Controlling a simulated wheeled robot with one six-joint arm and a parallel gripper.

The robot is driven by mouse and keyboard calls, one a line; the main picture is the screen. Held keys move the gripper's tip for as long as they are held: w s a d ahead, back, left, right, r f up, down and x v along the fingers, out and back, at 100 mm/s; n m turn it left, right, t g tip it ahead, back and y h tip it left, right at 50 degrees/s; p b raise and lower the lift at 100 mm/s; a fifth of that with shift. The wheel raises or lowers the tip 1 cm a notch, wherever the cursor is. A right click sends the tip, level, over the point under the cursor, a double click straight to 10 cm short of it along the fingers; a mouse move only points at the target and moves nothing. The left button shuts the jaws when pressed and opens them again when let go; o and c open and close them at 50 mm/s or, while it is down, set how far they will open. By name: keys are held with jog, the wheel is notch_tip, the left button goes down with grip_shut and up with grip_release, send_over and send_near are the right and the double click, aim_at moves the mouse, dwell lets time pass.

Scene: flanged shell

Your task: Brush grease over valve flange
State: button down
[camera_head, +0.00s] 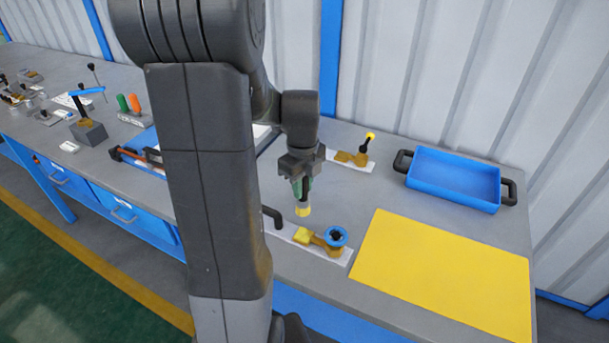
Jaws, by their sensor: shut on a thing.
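My gripper (302,178) is shut on a brush (303,201) with a green handle, a dark lower part and a pale yellow tip. The brush points down. Its tip is above and to the left of the brass-coloured valve (318,240), apart from its blue round flange (335,236). The valve lies on a white strip (284,231) near the front of the bench. Whether there is grease on the tip or the flange is too small to tell. My arm hides part of the bench to the left of the valve.
A second brass piece (350,157) with a yellow-tipped black stem stands behind. A blue tray (455,178) with dark handles sits at the back right. A flat yellow mat (445,275) lies at the right. Tools and a blue-handled fixture (88,130) crowd the left bench.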

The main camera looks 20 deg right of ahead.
aim_at(302, 207)
jog(key=shift+s+a+f+b, duration=0.15)
jog(key=shift+s+f+b, duration=0.05)
jog(key=shift+f+b, duration=2.1)
jog(key=shift+f, duration=0.6)
jog(key=shift+f+b, duration=0.7)
jog(key=shift+f, duration=0.3)
jog(key=s+d, duration=0.2)
jog(key=s, duration=0.1)
jog(key=shift+d+r, duration=0.15)
jog(key=shift+d, duration=0.1)
jog(key=shift+w+a, duration=0.65)
jog(key=shift+w, duration=0.15)
jog(key=shift+w+a, duration=0.6)
jog(key=shift+w, duration=0.2)
